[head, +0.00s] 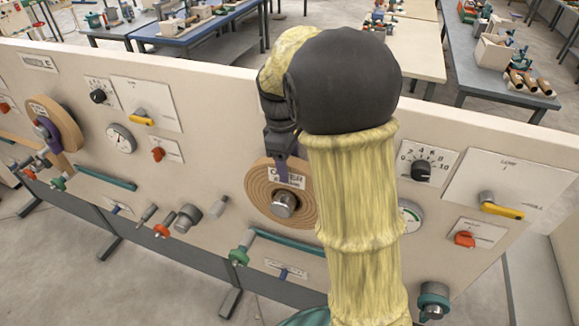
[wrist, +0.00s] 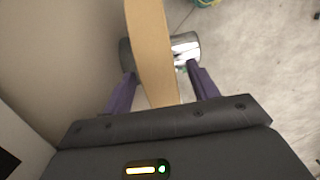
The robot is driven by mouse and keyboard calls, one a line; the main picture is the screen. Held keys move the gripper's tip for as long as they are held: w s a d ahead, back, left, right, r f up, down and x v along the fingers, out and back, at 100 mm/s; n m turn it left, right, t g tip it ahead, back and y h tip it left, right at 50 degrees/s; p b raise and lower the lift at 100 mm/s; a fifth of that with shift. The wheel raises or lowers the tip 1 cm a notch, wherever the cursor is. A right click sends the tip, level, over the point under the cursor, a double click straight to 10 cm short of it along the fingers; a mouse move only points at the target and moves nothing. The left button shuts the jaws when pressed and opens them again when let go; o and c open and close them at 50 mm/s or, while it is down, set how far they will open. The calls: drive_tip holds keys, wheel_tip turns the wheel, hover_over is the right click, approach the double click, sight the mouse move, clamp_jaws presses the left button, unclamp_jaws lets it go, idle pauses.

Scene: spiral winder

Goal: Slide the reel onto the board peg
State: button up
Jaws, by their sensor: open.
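The wooden reel (head: 256,205), tan with a white label, is at the middle of the upright board (head: 225,130). A shiny metal end (head: 284,204) sticks out of its centre. In the wrist view the reel (wrist: 152,50) is edge-on, with metal cylinder showing on both sides of it; I cannot tell how much of this is board peg and how much is hub. My gripper (head: 281,170) is at the reel's upper edge, partly hidden by my arm. In the wrist view the purple fingers of my gripper (wrist: 161,72) stand open, one each side of the reel's rim, with gaps.
A second reel (head: 66,120) with a purple part is at the board's left. Green-handled cranks (head: 290,243), knobs and yellow levers (head: 502,211) stick out of the board around the reel. Workbenches (head: 215,22) stand behind the board.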

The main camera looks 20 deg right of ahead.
drive_tip(key=shift+s+d+f, duration=0.1)
drive_tip(key=shift+f, duration=1.1)
clamp_jaws()
drive_tip(key=c, duration=0.8)
unclamp_jaws()
drive_tip(key=shift+r, duration=0.1)
clamp_jaws()
